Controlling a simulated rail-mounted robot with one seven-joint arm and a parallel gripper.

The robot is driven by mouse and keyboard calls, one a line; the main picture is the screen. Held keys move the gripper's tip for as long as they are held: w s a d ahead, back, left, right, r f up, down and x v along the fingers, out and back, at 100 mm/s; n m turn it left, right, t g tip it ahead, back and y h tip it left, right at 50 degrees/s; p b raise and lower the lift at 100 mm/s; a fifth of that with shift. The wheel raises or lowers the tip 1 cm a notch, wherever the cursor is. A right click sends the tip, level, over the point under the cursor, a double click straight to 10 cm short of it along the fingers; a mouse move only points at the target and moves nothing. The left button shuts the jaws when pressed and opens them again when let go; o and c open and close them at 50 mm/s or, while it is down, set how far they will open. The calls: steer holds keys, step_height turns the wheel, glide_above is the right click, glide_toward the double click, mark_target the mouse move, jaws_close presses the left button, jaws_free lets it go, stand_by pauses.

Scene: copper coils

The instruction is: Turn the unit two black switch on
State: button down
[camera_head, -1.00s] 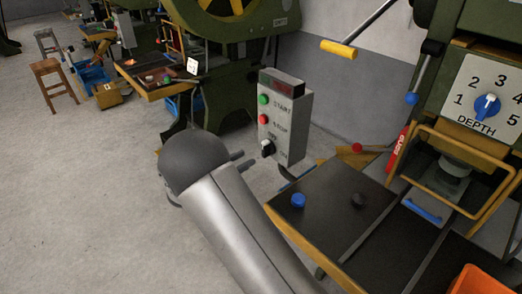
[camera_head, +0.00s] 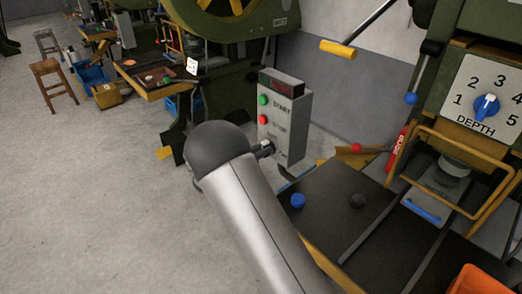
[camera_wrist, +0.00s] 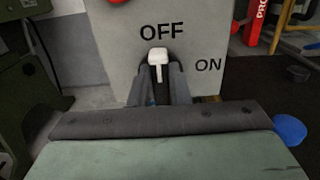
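The grey control box (camera_head: 284,115) has a green START button (camera_head: 263,100), a red STOP button (camera_head: 263,119) and a switch low on its front. In the wrist view the black switch (camera_wrist: 157,58) has a white-faced lever pointing up at the OFF label; ON is printed to its right. My gripper (camera_wrist: 159,82) is at the switch, its two dark fingers on either side of the lever. The fingers look apart, with a narrow gap around the lever; whether they touch it is not clear. In the head view my wrist hides much of the switch.
A dark worktable (camera_head: 330,200) with a blue knob (camera_head: 298,200) and a dark knob stands right of the box. A press with a DEPTH dial (camera_head: 486,107) is at the right. A green machine (camera_head: 225,85) stands behind the box. Open floor lies left.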

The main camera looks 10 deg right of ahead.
steer(key=shift+f+m+b, duration=0.15)
steer(key=shift+m+b, duration=0.25)
steer(key=shift+b, duration=0.15)
steer(key=m+b, duration=0.5)
steer(key=b, duration=0.2)
steer(key=m+b, duration=0.6)
steer(key=b, duration=0.1)
steer(key=m+b, duration=0.6)
steer(key=b, duration=0.1)
steer(key=shift+s+d+f, duration=0.15)
steer(key=shift+s+f, duration=0.2)
steer(key=shift+f, duration=0.05)
steer(key=shift+r, duration=0.1)
steer(key=c, duration=1.4)
jaws_free()
steer(key=shift+o, duration=0.2)
steer(key=p+v, duration=0.3)
steer(key=v, duration=1.4)
steer(key=shift+a, duration=0.2)
